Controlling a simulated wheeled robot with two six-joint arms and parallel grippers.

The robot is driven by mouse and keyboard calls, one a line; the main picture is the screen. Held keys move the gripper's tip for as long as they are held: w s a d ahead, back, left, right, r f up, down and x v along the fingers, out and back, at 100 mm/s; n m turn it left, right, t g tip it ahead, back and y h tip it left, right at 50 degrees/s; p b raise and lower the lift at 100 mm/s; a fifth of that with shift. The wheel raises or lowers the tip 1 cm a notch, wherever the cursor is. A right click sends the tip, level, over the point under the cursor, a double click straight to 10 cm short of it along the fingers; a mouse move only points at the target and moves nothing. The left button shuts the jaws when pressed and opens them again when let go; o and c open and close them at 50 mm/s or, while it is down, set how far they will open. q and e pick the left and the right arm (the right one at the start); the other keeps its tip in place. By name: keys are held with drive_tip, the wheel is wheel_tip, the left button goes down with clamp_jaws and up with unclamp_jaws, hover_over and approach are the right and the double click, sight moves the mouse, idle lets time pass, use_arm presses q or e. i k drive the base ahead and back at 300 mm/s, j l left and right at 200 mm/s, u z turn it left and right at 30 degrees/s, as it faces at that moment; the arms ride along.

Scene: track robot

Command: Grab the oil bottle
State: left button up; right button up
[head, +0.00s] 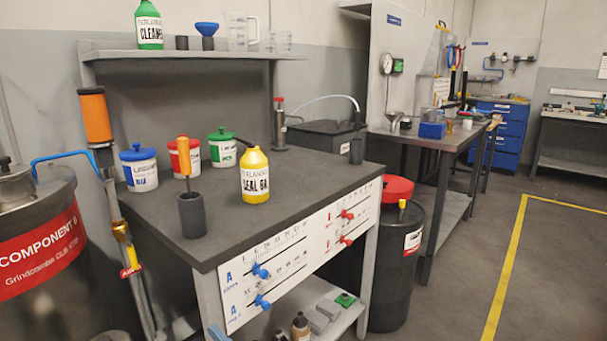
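A yellow bottle (255,178) with a white label stands upright on the dark workbench (325,182), right of the middle of its top. The label is only partly readable, so I cannot tell if this is the oil bottle. A small brown bottle (300,326) with a dark cap stands on the bench's lower shelf (340,322), partly cut off by the bottom edge. A green bottle (149,30) marked as cleaner stands on the upper shelf. Neither of my grippers shows in the head view.
Blue-, red- and green-lidded tubs (139,170) stand behind a dark cup (192,215) holding an orange-handled tool (184,155). A large drum (40,250) is at the left. A red-topped black barrel (395,265) stands right of the bench.

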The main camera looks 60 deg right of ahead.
sight(255, 181)
drive_tip(key=z, duration=1.45)
